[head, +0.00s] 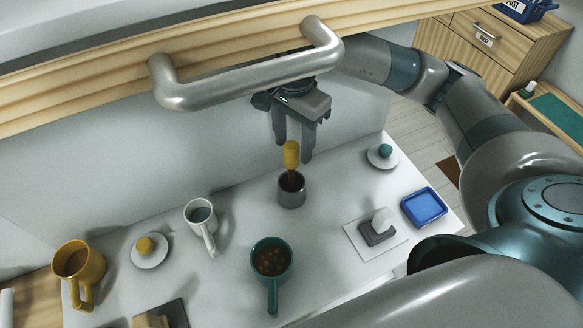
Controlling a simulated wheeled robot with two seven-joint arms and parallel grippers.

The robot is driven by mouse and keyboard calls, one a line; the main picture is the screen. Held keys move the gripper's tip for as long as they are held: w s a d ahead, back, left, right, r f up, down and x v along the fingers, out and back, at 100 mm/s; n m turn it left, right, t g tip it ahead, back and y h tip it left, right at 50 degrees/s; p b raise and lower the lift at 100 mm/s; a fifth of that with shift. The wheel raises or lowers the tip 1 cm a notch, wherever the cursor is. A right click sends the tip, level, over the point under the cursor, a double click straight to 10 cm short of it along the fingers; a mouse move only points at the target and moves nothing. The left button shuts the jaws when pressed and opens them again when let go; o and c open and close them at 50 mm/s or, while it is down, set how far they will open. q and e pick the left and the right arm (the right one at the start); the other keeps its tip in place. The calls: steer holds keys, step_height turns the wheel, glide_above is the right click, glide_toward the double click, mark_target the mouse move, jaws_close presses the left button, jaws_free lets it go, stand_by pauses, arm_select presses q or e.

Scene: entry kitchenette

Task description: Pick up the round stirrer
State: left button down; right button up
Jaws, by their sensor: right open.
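A stirrer with a rounded yellow handle (291,154) stands upright in a small dark grey pot (292,194) on the white table. My right gripper (294,151) points down at the handle, with its fingers apart. One finger shows on each side of the handle's top. I cannot tell whether either finger touches it. The stirrer's lower end is hidden inside the pot. My left gripper is not in view.
A silver bar handle (250,78) on a wooden rail overhangs the gripper. The table (235,262) holds a teal pan (272,282), a white mug (201,227), a yellow mug (79,270), a blue tray (424,207) and a grey block (379,230) on a pad.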

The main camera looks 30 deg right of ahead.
mark_target(292, 159)
steer(key=shift+s+a+f+p, duration=0.1)
steer(key=shift+a+f+p, duration=0.05)
steer(key=shift+f+p, duration=0.4)
step_height(292, 159, down, 3)
steer(key=shift+s+a+f+p, duration=0.1)
steer(key=shift+a+f+p, duration=0.1)
steer(key=shift+p, duration=0.85)
steer(key=shift+f, duration=0.35)
steer(key=c, duration=1.1)
